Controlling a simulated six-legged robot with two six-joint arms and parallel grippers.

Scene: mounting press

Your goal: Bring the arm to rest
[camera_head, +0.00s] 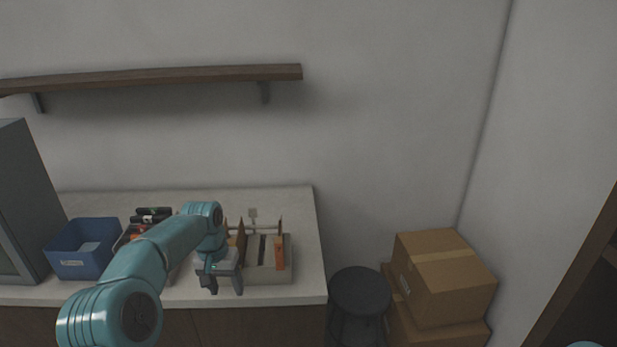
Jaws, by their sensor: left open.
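My left arm, teal, comes in from the lower left and reaches over the counter (308,215). Its grey gripper (224,287) points down near the counter's front edge, open, with nothing seen between its fingers. It is just left of a pale fixture (268,275) with upright brown and orange parts, which looks like the mounting press. The arm hides part of what stands behind it. My right gripper is not in view; only a small teal patch shows at the bottom right corner.
A blue bin (83,262) and a holder with dark and red items (150,217) stand left on the counter. A grey cabinet (22,200) is at far left. A black stool (360,290) and stacked cardboard boxes (445,280) stand right. A wooden shelf (160,75) hangs above.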

